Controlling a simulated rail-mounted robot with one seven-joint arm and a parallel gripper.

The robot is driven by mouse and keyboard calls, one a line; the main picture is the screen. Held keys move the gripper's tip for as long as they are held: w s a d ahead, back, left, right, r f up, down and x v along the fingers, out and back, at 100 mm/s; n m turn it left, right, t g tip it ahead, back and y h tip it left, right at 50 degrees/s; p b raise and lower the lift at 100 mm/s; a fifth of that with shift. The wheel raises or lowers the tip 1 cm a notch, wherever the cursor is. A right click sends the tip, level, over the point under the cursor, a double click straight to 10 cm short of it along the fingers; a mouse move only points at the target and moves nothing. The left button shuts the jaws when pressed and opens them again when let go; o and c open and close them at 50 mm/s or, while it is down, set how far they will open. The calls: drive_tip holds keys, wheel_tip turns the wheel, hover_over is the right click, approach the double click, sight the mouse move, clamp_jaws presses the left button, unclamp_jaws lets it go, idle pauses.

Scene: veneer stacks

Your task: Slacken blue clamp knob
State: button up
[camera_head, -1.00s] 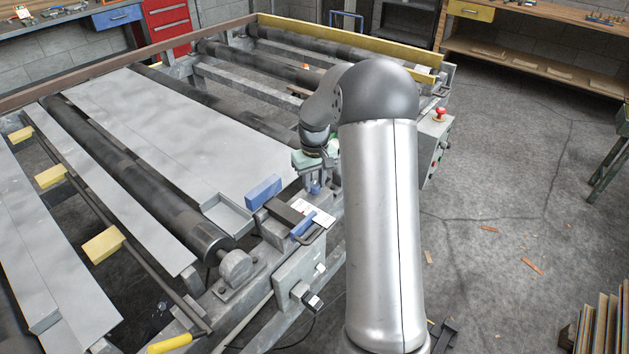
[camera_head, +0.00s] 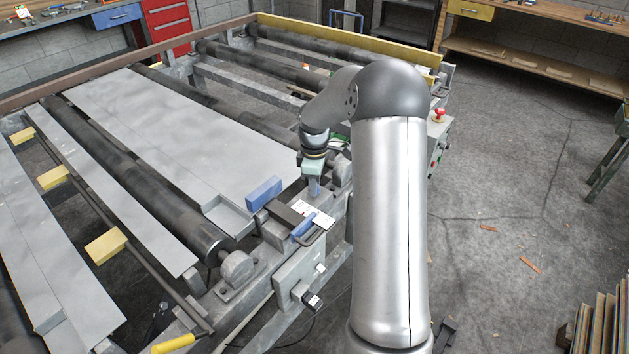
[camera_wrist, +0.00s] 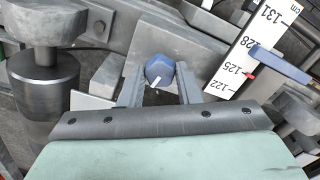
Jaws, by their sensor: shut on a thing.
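The blue clamp knob (camera_wrist: 160,68) shows in the wrist view as a rounded blue cap with a short white mark on it. My gripper (camera_wrist: 160,82) has one finger on each side of it and is shut on it. The lower part of the knob is hidden by the fingers and the gripper body. In the head view my gripper (camera_head: 314,186) points down at the near right end of the machine frame, and the knob is too small there to make out clearly.
A white centimetre scale (camera_wrist: 250,48) with a blue bar (camera_wrist: 280,64) and a red mark lies right of the knob. In the head view, a blue block (camera_head: 264,193) and a grey roller (camera_head: 150,190) are left of my gripper.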

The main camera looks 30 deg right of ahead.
drive_tip(key=shift+n, duration=1.1)
drive_tip(key=o, duration=1)
wheel_tip(320, 180, up, 18)
drive_tip(key=shift+f, duration=0.25)
